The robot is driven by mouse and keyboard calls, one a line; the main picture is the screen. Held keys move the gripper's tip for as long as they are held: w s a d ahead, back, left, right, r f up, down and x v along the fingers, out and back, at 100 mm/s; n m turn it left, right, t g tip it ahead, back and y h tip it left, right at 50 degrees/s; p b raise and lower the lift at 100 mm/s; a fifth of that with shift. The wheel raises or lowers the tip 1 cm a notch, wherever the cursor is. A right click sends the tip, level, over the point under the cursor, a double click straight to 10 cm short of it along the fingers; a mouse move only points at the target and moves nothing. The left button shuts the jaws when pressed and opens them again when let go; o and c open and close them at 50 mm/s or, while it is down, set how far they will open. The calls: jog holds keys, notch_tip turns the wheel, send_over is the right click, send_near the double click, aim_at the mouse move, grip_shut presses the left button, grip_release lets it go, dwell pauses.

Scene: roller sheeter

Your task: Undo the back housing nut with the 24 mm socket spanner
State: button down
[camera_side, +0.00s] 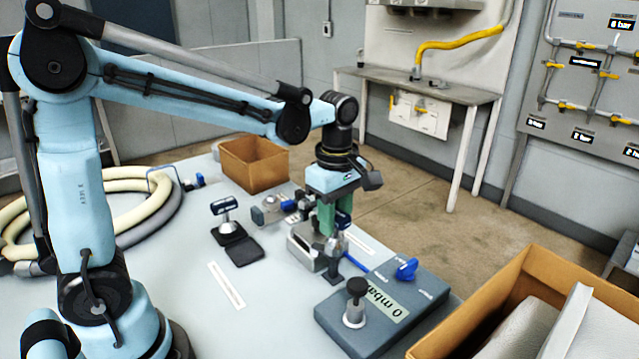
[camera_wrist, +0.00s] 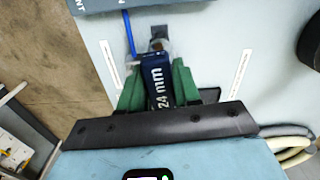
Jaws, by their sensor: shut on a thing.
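My gripper (camera_side: 333,222), with green fingers, points down over the metal housing (camera_side: 304,246) on the table. In the wrist view its fingers (camera_wrist: 157,88) are shut on the dark blue handle of the 24 mm socket spanner (camera_wrist: 160,94), whose "24 mm" label faces the camera. The spanner's lower end is at the housing's metal fitting, which shows beyond the handle (camera_wrist: 158,46). The back housing nut is hidden or too small to make out, so I cannot tell whether the socket is seated on it.
A grey box (camera_side: 365,318) reading "0 mbar", with a blue knob (camera_side: 406,268) and a black knob (camera_side: 356,288), stands in front right. A blue-headed tool (camera_side: 224,207) stands on a black holder at left. Cardboard boxes are behind (camera_side: 253,163) and at front right (camera_side: 540,262).

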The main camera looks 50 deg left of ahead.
jog(key=shift+n, duration=0.3)
jog(key=n, duration=0.3)
dwell(0.3)
jog(key=n, duration=0.3)
jog(key=shift+n, duration=0.4)
jog(key=n, duration=0.3)
jog(key=shift+n, duration=0.3)
